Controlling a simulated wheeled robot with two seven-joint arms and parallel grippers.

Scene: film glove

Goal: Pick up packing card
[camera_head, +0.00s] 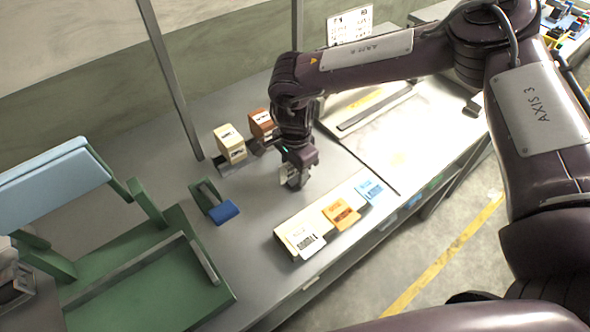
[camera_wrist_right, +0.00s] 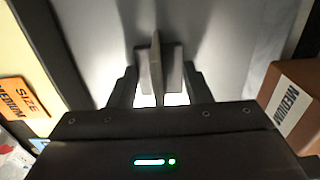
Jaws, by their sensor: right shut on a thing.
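My right gripper (camera_head: 293,180) is above the grey table, between the boxes and the row of cards. It is shut on a thin pale card (camera_head: 286,174). In the right wrist view the card (camera_wrist_right: 157,68) stands upright, edge-on between the fingers, so its face and print are hidden there. A white card (camera_head: 308,243), an orange card (camera_head: 345,216) and a blue card (camera_head: 370,190) lie in a row on a pale holder near the table's front edge. The orange card (camera_wrist_right: 22,98) reads "SIZE MEDIUM" in the right wrist view. My left gripper is not in view.
A cream box (camera_head: 230,143) and a brown box (camera_head: 262,124) stand behind the gripper; the brown box (camera_wrist_right: 290,105) shows "MEDIUM". A blue-padded tool (camera_head: 222,211) lies to the left. A green stand (camera_head: 150,290) fills the lower left. A bright panel (camera_head: 400,140) lies right.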

